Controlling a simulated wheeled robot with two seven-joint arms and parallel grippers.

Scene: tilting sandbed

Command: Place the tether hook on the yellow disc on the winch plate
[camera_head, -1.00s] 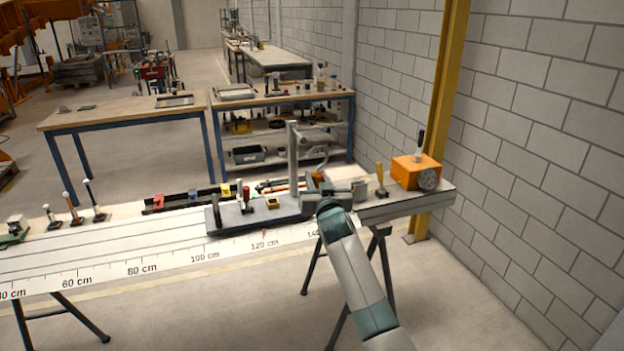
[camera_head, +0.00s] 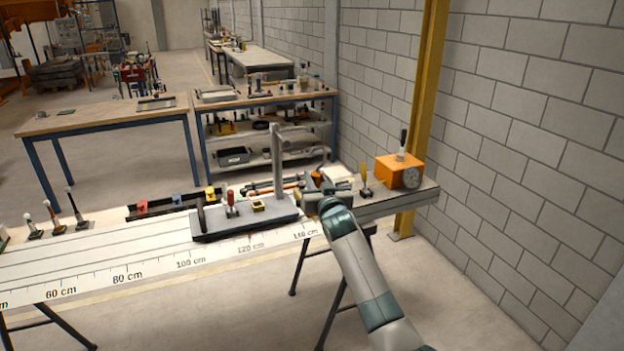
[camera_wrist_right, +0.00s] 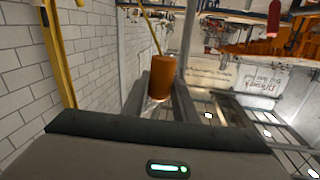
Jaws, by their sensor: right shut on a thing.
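My right gripper (camera_head: 311,182) is over the right part of the long bench, just right of the upright grey post. In the right wrist view its fingers (camera_wrist_right: 160,100) are shut on an orange cylinder (camera_wrist_right: 159,77) with a thin rod rising from it. This seems to be the tether hook; its hook end cannot be made out. A grey plate (camera_head: 225,230), apparently the winch plate, lies left of the gripper. On it sits a small yellow piece (camera_head: 258,206) with a dark centre, likely the yellow disc. The gripper is apart from it. My left gripper is not in view.
The plate also carries a red-handled lever (camera_head: 231,203) and the tall grey post (camera_head: 278,165) with a side arm. An orange box (camera_head: 396,172) with a dial and a yellow-handled tool (camera_head: 364,176) stand to the right. A dark rack (camera_head: 165,206) lies behind the plate.

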